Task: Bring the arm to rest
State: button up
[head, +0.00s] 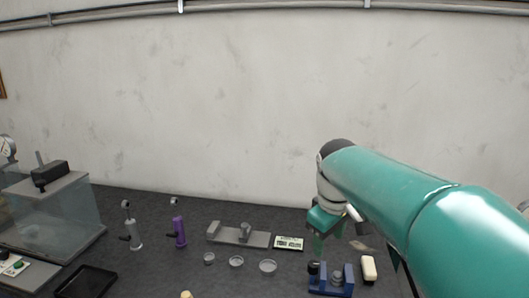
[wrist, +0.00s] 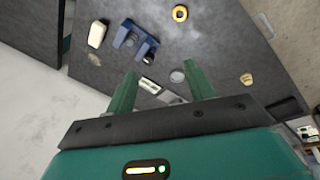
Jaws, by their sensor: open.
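My teal arm reaches in from the right of the head view. My gripper (head: 336,236) is above the dark bench, near the blue fixture (head: 331,281). In the wrist view the two green fingers of my gripper (wrist: 162,82) are apart, with nothing held between them. The blue fixture (wrist: 134,41) also shows there, beyond the fingertips. A cream block (head: 368,268) lies right of the blue fixture in the head view; it is also in the wrist view (wrist: 97,35).
A clear tank (head: 70,215) and black tray (head: 86,281) stand at the left. A grey stand (head: 133,232), purple stand (head: 179,231), grey metal fixture (head: 239,236), small display (head: 289,243) and round dishes (head: 236,262) occupy the middle. A wall stands behind.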

jog(key=s+f+m+t, duration=0.1)
jog(key=s+f+m, duration=0.1)
jog(key=s, duration=0.8)
jog(key=s+d+f+m+t, duration=0.1)
jog(key=s+m, duration=0.4)
jog(key=s, duration=0.5)
notch_tip(320, 180, down, 2)
jog(key=shift+s+f+m+t+y, duration=0.15)
jog(key=shift+f+m+t+y, duration=0.15)
jog(key=shift+t, duration=0.3)
